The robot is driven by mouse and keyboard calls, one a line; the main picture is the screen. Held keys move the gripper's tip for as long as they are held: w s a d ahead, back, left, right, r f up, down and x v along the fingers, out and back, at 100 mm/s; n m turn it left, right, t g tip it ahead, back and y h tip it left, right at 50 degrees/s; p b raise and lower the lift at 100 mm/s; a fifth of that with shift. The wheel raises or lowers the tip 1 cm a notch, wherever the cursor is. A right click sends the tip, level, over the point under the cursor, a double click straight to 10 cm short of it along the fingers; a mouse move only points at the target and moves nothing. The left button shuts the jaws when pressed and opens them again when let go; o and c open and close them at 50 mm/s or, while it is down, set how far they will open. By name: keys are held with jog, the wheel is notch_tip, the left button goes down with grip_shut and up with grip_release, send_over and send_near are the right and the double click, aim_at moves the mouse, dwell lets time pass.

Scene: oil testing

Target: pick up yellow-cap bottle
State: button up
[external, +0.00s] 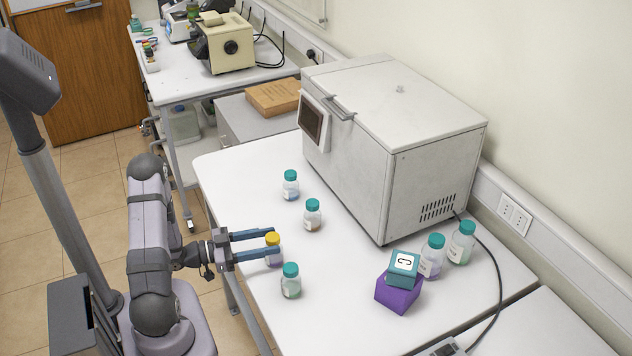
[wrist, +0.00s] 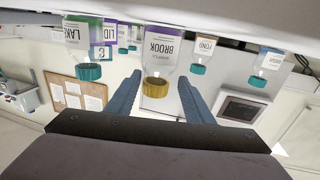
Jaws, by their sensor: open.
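The yellow-cap bottle (external: 273,250) stands upright near the left edge of the white table, partly covered by a finger in the external view. My gripper (external: 276,243) is open, with one blue finger on either side of it. The wrist view is upside down; there the yellow-cap bottle (wrist: 158,60), labelled BROOK, shows between the two open fingers of my gripper (wrist: 158,84). A gap shows between the bottle and the fingers in the wrist view; I cannot tell whether either finger touches it.
A teal-cap bottle (external: 291,283) stands close in front of the gripper; two more, (external: 312,217) and (external: 291,188), stand behind it. A large white machine (external: 430,170) fills the back.

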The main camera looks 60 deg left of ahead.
jog(key=shift+w+d+r+p, duration=0.15)
jog(key=shift+w+r+p, duration=0.05)
jog(key=shift+w+p, duration=0.25)
jog(key=w, duration=0.1)
jog(key=w+d+p, duration=0.1)
jog(key=w, duration=0.1)
jog(key=shift+w+f+p, duration=0.1)
jog(key=shift+w+p, duration=0.3)
jog(key=shift+w, duration=0.2)
jog(key=c, duration=1.1)
